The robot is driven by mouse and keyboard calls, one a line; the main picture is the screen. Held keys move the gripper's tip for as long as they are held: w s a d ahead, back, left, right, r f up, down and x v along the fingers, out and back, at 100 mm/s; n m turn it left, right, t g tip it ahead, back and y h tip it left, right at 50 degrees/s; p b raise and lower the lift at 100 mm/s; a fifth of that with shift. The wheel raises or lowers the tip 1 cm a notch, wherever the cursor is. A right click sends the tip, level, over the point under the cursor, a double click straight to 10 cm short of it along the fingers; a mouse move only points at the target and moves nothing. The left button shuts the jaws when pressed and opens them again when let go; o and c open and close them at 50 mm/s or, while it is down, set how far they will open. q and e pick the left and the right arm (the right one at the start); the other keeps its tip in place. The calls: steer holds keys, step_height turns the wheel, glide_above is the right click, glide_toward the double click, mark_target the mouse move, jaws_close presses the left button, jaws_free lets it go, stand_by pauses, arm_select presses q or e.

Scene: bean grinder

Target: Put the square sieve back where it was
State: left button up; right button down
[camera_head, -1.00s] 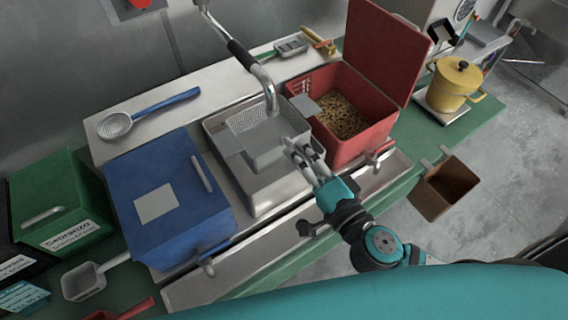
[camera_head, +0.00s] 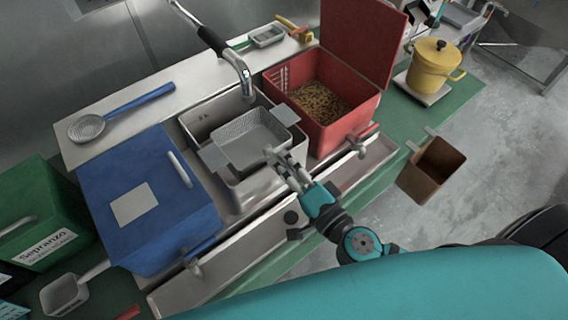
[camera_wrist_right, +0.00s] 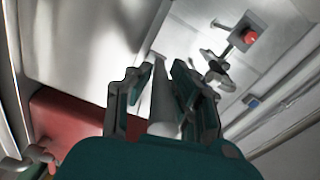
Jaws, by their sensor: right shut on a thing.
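The square sieve (camera_head: 250,138) is a grey mesh basket with a flat tab on two opposite sides. In the head view it is over the sink basin (camera_head: 196,122), between the blue bin and the red box. It looks raised and slightly tilted; its exact height above the basin is hard to tell. My right gripper (camera_head: 275,160) is shut on its near side. In the right wrist view a grey edge (camera_wrist_right: 162,100) stands between the two fingers. My left gripper is not in view.
The blue bin (camera_head: 150,200) is left of the basin. The open red box (camera_head: 345,125) with pellets is right of it. A faucet (camera_head: 243,80) hangs over the basin's back. A skimmer (camera_head: 90,127) lies on the back ledge. A brown bin (camera_head: 430,170) hangs at the right edge.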

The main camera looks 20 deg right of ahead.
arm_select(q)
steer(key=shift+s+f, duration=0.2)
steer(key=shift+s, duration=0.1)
arm_select(e)
steer(key=shift+f, duration=0.3)
steer(key=c, duration=1.2)
jaws_free()
steer(key=shift+r, duration=0.1)
steer(key=shift+r, duration=0.35)
arm_select(q)
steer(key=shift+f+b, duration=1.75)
steer(key=shift+b, duration=0.1)
arm_select(e)
steer(key=v, duration=1.2)
steer(key=shift+r, duration=0.1)
